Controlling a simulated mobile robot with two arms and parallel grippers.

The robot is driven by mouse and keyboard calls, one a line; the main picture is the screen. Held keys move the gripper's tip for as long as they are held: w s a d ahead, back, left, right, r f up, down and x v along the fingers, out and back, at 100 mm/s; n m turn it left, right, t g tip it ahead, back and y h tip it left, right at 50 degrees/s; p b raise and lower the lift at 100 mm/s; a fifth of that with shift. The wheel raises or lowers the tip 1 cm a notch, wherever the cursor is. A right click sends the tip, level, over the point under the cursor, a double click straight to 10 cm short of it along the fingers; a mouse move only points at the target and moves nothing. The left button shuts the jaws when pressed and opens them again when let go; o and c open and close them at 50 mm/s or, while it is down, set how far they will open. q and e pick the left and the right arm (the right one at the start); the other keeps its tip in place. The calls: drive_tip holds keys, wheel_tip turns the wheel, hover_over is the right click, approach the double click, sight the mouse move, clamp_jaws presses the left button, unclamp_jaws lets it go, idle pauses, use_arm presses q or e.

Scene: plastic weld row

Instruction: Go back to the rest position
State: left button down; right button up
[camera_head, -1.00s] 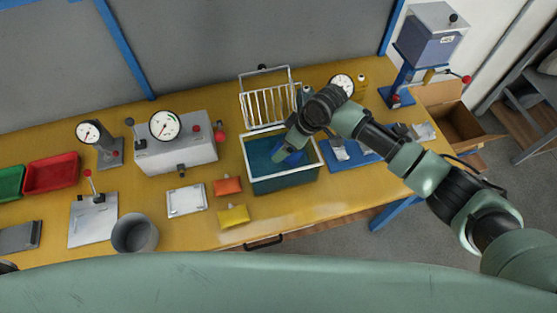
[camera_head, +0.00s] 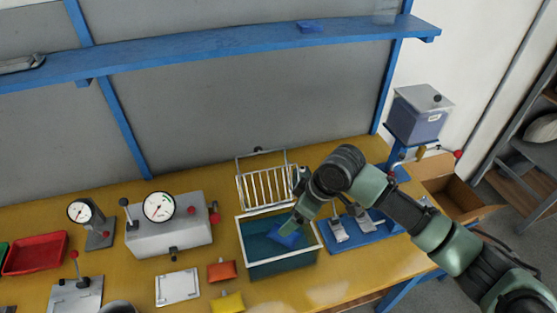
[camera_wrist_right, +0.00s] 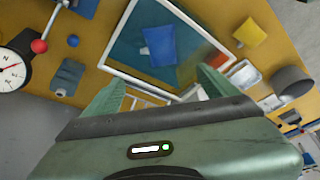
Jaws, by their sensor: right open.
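My right gripper (camera_wrist_right: 160,95) is open above the water tank, with its two green fingers spread apart in the right wrist view. The tank (camera_head: 280,270) is a dark green box with a white rim and bluish water. A blue packet (camera_wrist_right: 159,46) lies in the tank, clear of the fingers in the right wrist view. In the head view the packet (camera_head: 287,236) shows beside my right gripper, whose fingertips are partly hidden by the wrist.
A wire rack (camera_head: 266,188) stands behind the tank. A grey gauge machine (camera_head: 170,238) is to the left, with an orange packet (camera_head: 222,271) and a yellow packet (camera_head: 227,302) in front. A blue fixture (camera_head: 370,231) is at the right. A blue shelf (camera_head: 215,45) runs above.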

drive_tip(key=s+a+f+m+y, duration=0.1)
drive_tip(key=s+a+f+m, duration=0.15)
drive_tip(key=s, duration=0.75)
drive_tip(key=s+d+f+m+t+h, duration=0.25)
drive_tip(key=s+d+m+h, duration=0.4)
drive_tip(key=s+d, duration=1.15)
wheel_tip(320, 180, down, 31)
drive_tip(key=d+m+g+y+b, duration=0.1)
drive_tip(key=d+g+y+b, duration=0.1)
drive_tip(key=b, duration=0.3)
drive_tip(key=s+d+f+b, duration=0.1)
drive_tip(key=s+f, duration=0.7)
drive_tip(key=f, duration=0.2)
drive_tip(key=s+d+f+g+b, duration=0.1)
drive_tip(key=s+d+f+b, duration=0.1)
drive_tip(key=s+f, duration=0.6)
wheel_tip(320, 180, down, 3)
drive_tip(key=shift+s+r, duration=0.15)
drive_tip(key=shift+s, duration=0.1)
drive_tip(key=shift+g+h, duration=0.25)
